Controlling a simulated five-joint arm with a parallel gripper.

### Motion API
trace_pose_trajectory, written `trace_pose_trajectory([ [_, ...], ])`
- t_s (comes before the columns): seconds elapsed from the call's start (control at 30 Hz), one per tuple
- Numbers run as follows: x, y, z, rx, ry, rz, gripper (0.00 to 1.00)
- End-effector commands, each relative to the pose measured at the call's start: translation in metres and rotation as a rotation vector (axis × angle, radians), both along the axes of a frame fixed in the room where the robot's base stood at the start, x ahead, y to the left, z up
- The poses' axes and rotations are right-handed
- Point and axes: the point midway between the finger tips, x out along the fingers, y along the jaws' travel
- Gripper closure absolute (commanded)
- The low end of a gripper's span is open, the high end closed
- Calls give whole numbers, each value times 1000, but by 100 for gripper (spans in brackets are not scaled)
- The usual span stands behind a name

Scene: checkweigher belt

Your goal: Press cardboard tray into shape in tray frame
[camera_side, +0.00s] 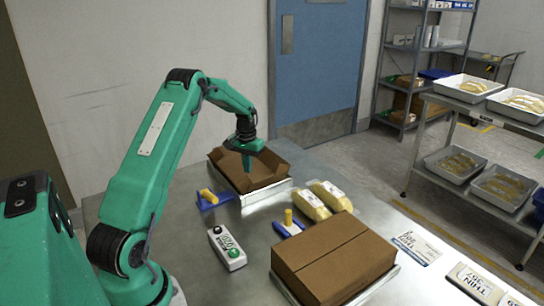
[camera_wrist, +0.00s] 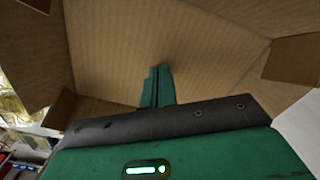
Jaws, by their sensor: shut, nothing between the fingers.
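The brown cardboard tray (camera_side: 268,170) sits in the pale metal tray frame (camera_side: 266,195) at the far end of the steel table. Its side walls lean outward. My gripper (camera_side: 246,166) points down inside the tray, over its middle. In the wrist view, the cardboard tray (camera_wrist: 215,50) fills most of the picture, with creased walls and loose corner flaps. My gripper's green fingers (camera_wrist: 157,85) are together and empty, against or just above the cardboard; I cannot tell whether they touch.
A closed cardboard box (camera_side: 335,255) stands at the front right. Two yellow packs (camera_side: 320,200) lie right of the frame. Blue pieces with yellow posts (camera_side: 289,222) and a button box (camera_side: 227,248) stand between. Labels (camera_side: 416,247) lie at right.

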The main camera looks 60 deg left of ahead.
Motion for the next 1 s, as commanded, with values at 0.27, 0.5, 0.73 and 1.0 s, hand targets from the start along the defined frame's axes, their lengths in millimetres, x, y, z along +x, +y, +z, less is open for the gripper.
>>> trace_pose_trajectory([
  [0.27,0,0,-6,0,1,0,100],
  [0.5,0,0,-11,0,1,0,100],
  [0.73,0,0,-16,0,0,0,100],
  [1.0,0,0,-16,0,1,0,100],
])
